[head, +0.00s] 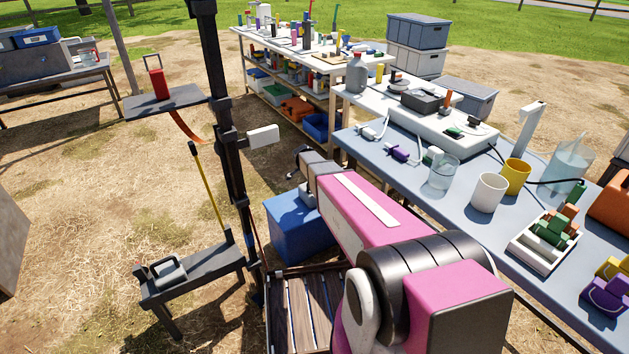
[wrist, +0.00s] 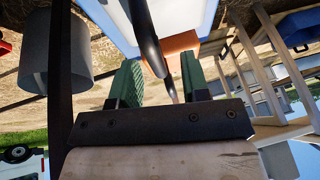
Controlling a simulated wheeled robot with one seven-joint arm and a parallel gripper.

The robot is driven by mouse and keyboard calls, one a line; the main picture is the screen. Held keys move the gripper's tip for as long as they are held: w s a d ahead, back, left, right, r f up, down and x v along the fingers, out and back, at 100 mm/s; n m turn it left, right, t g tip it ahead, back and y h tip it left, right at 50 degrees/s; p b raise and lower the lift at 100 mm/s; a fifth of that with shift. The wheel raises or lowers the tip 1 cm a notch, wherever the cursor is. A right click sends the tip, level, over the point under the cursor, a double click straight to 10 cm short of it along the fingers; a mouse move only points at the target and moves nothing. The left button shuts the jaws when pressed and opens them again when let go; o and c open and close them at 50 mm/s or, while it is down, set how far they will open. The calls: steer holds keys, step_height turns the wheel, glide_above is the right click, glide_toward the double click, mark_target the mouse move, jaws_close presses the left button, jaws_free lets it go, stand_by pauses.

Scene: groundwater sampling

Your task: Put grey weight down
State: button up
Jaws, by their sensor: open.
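A grey object with a handle (head: 167,270) lies on the low dark bench (head: 205,277) at lower left in the head view. It may be the grey weight; I cannot tell for sure. A grey cylinder (wrist: 62,52) shows at upper left in the wrist view, apart from my fingers; I cannot tell what it is. My gripper (wrist: 160,84) is open, with its green-padded fingers apart. A dark thin rod (wrist: 148,40) shows between or beyond the fingers; contact is unclear. In the head view my pink arm reaches away and mostly hides the gripper.
A dark post (head: 222,125) carries a shelf with a red block (head: 159,84). A blue box (head: 298,228) stands on the ground beside my arm. The blue-grey table (head: 440,212) at right holds cups, a jug and a white tray. Bare ground lies left of the post.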

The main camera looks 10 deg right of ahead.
steer(key=v, duration=0.9)
steer(key=s+d+r+n+g+y, duration=0.1)
steer(key=s+n, duration=0.6)
steer(key=s, duration=0.7)
steer(key=s+d+r+n+g+y, duration=0.2)
steer(key=s+n, duration=0.4)
steer(key=s, duration=0.9)
steer(key=shift+d+n+y, duration=0.25)
steer(key=shift+n+y, duration=0.05)
steer(key=shift+n, duration=0.1)
steer(key=shift+r, duration=0.1)
